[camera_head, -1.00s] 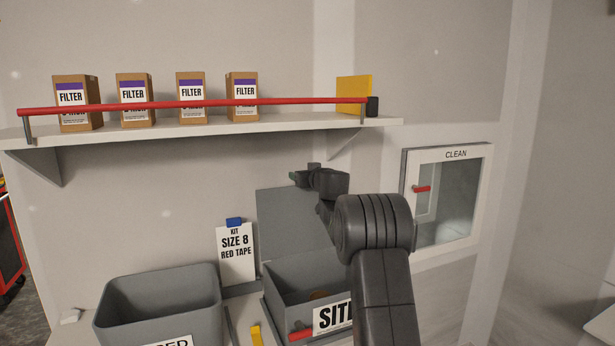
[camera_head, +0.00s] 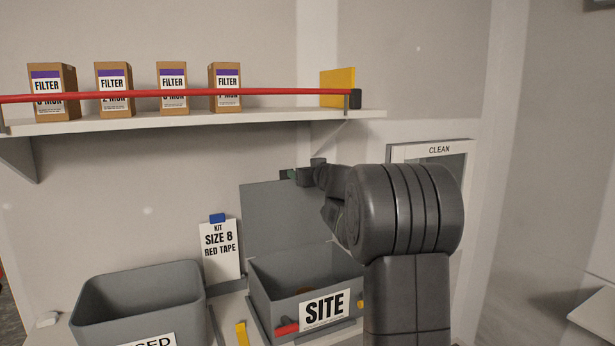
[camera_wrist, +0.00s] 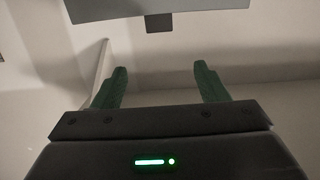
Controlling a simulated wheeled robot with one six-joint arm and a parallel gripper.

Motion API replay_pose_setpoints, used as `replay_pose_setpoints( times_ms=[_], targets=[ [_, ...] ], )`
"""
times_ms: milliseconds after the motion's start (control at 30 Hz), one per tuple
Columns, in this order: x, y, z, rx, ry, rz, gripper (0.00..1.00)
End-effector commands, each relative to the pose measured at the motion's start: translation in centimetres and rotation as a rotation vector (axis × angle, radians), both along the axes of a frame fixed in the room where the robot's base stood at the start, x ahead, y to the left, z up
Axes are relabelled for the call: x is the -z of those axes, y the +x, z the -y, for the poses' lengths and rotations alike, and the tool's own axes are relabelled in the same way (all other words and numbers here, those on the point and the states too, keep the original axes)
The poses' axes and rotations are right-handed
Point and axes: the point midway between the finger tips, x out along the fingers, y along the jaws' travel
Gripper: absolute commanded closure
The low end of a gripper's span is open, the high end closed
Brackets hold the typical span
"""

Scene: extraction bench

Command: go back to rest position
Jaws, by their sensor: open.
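My gripper (camera_wrist: 158,85) shows in the wrist view with its two green fingers spread apart and nothing between them. In the head view my gripper (camera_head: 288,174) is small and partly hidden behind my own wrist. It is raised in front of the open lid of the grey SITE box, below the shelf. My arm stands at the right of the middle and covers part of the box and of the CLEAN cabinet.
The SITE box (camera_head: 262,310) stands open on the bench, beside an open grey bin (camera_head: 90,318). Above, a shelf (camera_head: 200,120) holds several FILTER boxes behind a red bar (camera_head: 290,92). The CLEAN cabinet (camera_head: 432,150) is on the wall at right.

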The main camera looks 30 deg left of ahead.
Motion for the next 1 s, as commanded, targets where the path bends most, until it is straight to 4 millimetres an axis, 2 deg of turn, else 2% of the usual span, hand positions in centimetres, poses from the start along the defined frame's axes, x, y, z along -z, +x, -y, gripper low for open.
replay_pose_setpoints(
  times_ms=[667, 867, 1000],
  targets=[
    [0.0, -0.3, 0.4, 0.000, 0.000, 0.000, 0.33],
    [0.1, 0.6, -0.8, -0.001, -0.001, -0.001, 0.33],
    [0.4, 1.9, -2.4, -0.001, -0.002, -0.001, 0.33]
  ],
)
